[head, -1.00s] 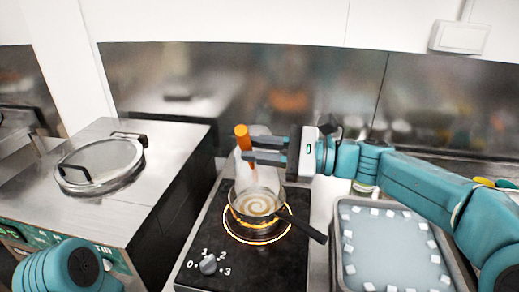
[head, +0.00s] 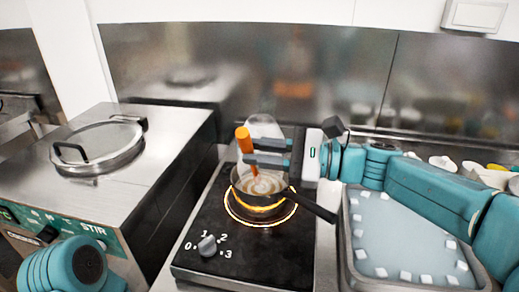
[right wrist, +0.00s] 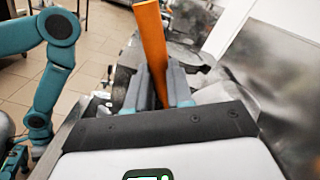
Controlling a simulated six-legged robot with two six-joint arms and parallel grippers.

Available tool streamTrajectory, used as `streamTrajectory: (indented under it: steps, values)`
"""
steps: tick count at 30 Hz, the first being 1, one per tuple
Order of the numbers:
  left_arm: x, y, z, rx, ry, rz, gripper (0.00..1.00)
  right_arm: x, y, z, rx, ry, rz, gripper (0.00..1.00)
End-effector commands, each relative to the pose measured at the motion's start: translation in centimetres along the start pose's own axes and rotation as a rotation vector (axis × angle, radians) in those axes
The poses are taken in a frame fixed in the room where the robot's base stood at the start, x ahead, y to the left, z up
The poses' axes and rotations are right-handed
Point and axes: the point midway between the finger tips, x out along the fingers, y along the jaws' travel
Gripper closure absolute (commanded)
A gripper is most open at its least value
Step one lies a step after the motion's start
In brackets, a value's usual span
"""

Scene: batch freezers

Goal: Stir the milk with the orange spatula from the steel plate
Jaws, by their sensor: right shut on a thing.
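My right gripper (head: 268,151) is shut on the orange spatula (head: 243,140), which stands tilted with its lower end in the saucepan. The saucepan (head: 289,193) sits on the glowing ring of the black hot plate (head: 205,258), its handle pointing right and toward me. The milk (head: 267,184) in it shows pale and brown swirls. In the right wrist view the orange handle (right wrist: 152,45) runs up between the fingers (right wrist: 158,88). My left arm shows at the lower left of the head view, but its gripper is out of view. I cannot make out the steel plate.
A steel batch freezer (head: 165,170) with a round lid (head: 97,148) stands to the left. A tray of liquid with several white cubes (head: 347,262) is at the right, under my right arm. A clear upright container (head: 262,125) stands behind the pan.

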Motion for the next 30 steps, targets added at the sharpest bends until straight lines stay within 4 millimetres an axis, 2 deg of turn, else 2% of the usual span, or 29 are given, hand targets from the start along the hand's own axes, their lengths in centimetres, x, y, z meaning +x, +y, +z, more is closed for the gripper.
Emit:
streamTrajectory:
  steps: [18, 30]
  values:
    - [1.4, -0.5, 0.0, 0.0, 0.0, 0.0, 0.34, -0.1, 0.0, -5.5, 0.002, 0.0, -0.001, 1.0]
    - [1.5, -0.6, 0.0, 0.0, 0.0, 0.0, 0.34, -0.1, 0.0, -6.2, 0.0, 0.0, 0.0, 1.0]
